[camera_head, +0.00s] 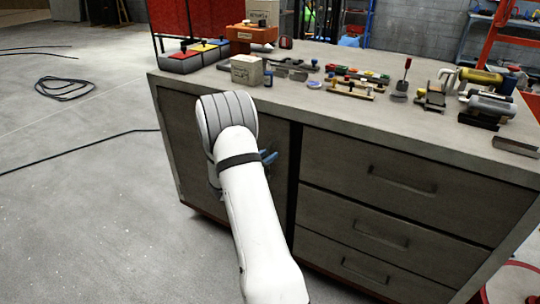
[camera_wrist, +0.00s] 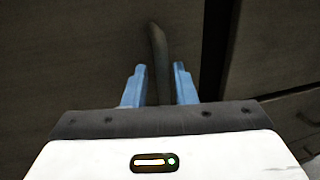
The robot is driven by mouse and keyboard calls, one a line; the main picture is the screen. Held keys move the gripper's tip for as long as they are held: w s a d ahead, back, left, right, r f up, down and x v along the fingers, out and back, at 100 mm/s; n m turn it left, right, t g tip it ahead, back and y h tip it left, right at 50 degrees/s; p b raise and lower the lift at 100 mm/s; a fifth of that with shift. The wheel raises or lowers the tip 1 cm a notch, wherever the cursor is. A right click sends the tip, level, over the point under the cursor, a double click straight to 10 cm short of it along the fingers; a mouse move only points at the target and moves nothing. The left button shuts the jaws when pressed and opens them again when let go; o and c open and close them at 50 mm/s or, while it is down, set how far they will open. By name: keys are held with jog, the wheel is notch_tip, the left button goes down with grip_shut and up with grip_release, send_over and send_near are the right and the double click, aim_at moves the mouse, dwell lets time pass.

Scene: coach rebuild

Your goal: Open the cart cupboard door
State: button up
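The cart (camera_head: 340,125) is a grey workbench with a cupboard door (camera_head: 178,135) on its left front; the door looks shut. In the wrist view the door (camera_wrist: 70,60) fills the left and middle, with a dark gap along its right edge. A vertical curved handle (camera_wrist: 160,55) stands on the door. My gripper (camera_wrist: 158,85) is open, its two blue fingers on either side of the handle's lower part, with space to each finger. In the head view my arm hides the handle and most of the gripper; only a bit of blue finger (camera_head: 268,157) shows.
Three drawers (camera_head: 395,190) with recessed pulls are right of the door. The cart top holds many tools, a small box (camera_head: 246,70) and coloured bins (camera_head: 195,55). Black cables (camera_head: 65,88) lie on the floor at left. Floor left of the cart is mostly clear.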

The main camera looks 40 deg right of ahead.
grip_shut()
jog(key=shift+a+r, duration=0.1)
